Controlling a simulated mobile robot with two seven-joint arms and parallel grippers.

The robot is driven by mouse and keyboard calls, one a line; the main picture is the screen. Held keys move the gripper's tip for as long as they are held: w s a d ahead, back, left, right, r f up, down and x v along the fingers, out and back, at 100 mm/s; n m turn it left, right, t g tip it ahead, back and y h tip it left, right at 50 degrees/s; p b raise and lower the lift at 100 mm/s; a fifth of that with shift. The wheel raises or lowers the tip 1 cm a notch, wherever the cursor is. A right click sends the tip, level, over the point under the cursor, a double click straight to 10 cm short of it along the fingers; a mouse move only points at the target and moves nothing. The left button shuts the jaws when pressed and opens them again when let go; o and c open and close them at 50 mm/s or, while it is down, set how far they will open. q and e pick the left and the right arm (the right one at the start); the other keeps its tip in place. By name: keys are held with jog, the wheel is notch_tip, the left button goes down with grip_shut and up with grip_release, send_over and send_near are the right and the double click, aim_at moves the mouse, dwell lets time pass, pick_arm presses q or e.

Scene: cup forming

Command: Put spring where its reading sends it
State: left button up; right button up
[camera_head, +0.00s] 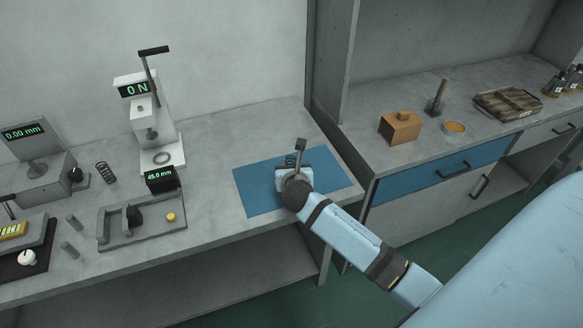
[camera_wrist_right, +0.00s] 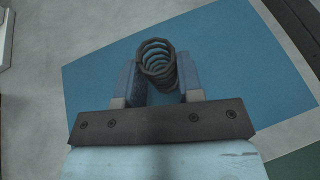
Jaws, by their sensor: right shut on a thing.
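A dark coil spring (camera_wrist_right: 157,62) is between the two fingers of my right gripper (camera_wrist_right: 158,80), which is shut on it, in the right wrist view. In the head view my right gripper (camera_head: 292,170) is over the blue mat (camera_head: 256,196), and the spring (camera_head: 290,160) shows only partly behind it. Whether the spring touches the mat cannot be told. The press tester (camera_head: 153,125) at the back reads 0 N. My left gripper is not in view.
A gauge (camera_head: 38,150) reading 0.00 mm stands at far left. A grey fixture (camera_head: 142,228) has a display (camera_head: 161,180) reading 45.0 mm. Small metal cylinders (camera_head: 70,249) lie nearby. On the right counter are an orange-brown block (camera_head: 400,127) and a dark tray (camera_head: 507,103).

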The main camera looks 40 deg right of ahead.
jog(key=shift+f, duration=0.15)
jog(key=o, duration=0.9)
jog(key=shift+o, duration=0.2)
